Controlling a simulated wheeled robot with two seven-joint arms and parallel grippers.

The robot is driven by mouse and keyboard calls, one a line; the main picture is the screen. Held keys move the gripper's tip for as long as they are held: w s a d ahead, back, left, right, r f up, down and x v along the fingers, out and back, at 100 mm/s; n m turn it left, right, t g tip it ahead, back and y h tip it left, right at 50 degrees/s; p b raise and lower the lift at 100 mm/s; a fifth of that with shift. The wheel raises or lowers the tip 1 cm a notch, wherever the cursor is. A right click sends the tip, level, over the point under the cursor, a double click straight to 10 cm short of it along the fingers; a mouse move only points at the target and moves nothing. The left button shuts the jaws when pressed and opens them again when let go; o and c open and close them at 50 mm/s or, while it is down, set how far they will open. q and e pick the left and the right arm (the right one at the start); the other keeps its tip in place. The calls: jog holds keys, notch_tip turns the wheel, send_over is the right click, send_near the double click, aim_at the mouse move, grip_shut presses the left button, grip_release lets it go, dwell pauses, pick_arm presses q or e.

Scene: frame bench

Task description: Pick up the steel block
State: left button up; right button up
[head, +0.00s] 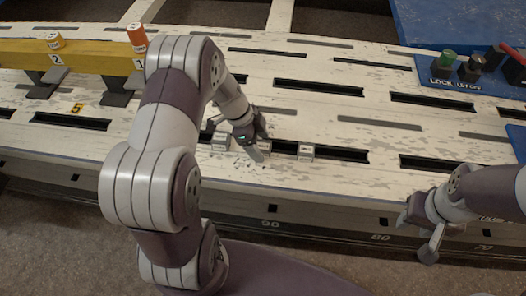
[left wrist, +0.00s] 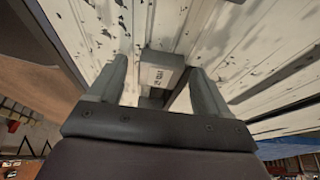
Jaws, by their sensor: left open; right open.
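Three small grey blocks stand in a row on the bench: a left block (head: 220,141), a middle block (head: 265,147) and a right block (head: 306,151). They look alike in the head view, and I cannot read which is steel. My left gripper (head: 254,150) is low over the bench at the middle block, partly hiding it. In the left wrist view the open fingers (left wrist: 158,76) stand either side of a labelled grey block (left wrist: 163,70), with gaps visible on both sides. My right gripper (head: 421,236) is open and empty off the bench's front edge.
The worn white bench (head: 345,185) has long dark slots. A blue lockout panel (head: 455,75) with knobs stands at the back right. Bench surface right of the blocks is clear.

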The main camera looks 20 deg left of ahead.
pick_arm(q)
jog(key=c, duration=1.4)
